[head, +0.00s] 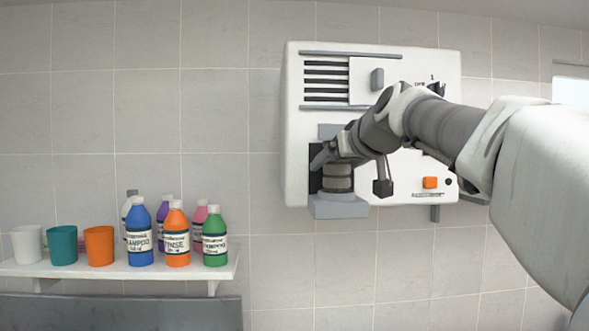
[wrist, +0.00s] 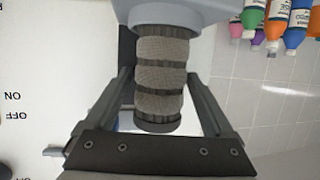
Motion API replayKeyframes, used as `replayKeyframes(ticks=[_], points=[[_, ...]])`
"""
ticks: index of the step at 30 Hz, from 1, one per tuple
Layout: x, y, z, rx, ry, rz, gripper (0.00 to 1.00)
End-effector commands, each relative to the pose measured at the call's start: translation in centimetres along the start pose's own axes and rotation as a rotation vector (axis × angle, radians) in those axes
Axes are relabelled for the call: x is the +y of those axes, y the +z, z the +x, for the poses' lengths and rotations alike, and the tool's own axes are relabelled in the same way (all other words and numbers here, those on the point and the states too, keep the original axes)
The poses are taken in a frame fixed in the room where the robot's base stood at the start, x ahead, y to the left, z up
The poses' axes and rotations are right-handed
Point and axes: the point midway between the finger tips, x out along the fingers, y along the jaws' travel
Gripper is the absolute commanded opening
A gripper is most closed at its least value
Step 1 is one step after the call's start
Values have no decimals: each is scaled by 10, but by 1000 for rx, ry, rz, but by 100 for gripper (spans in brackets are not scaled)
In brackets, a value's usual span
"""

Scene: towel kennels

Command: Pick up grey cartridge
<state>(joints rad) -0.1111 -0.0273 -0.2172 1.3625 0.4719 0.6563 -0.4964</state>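The grey cartridge (wrist: 162,76) is a ribbed cylinder with dark bands, upright in the holder of the white wall machine (head: 300,130). In the head view, the cartridge (head: 338,178) stands on a grey ledge (head: 340,207), partly hidden by my gripper (head: 335,158). In the wrist view, my gripper (wrist: 161,75) has one finger on each side of the cartridge. The fingertips lie close against its two sides; whether they press on it I cannot tell. The cartridge's far end meets a pale grey part of the machine.
Left of the machine, a white shelf (head: 120,270) bears several bottles (head: 177,235) and three cups, white (head: 27,244), teal (head: 63,246) and orange (head: 99,246).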

Motion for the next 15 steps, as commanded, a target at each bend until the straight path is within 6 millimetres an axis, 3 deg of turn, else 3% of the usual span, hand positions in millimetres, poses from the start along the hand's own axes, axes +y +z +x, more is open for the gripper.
replayKeyframes(ticks=[2,12,15], points=[[0,0,0,0,0,0,71],[0,0,0,0,0,0,10],[0,0,-1,1,0,0,7]])
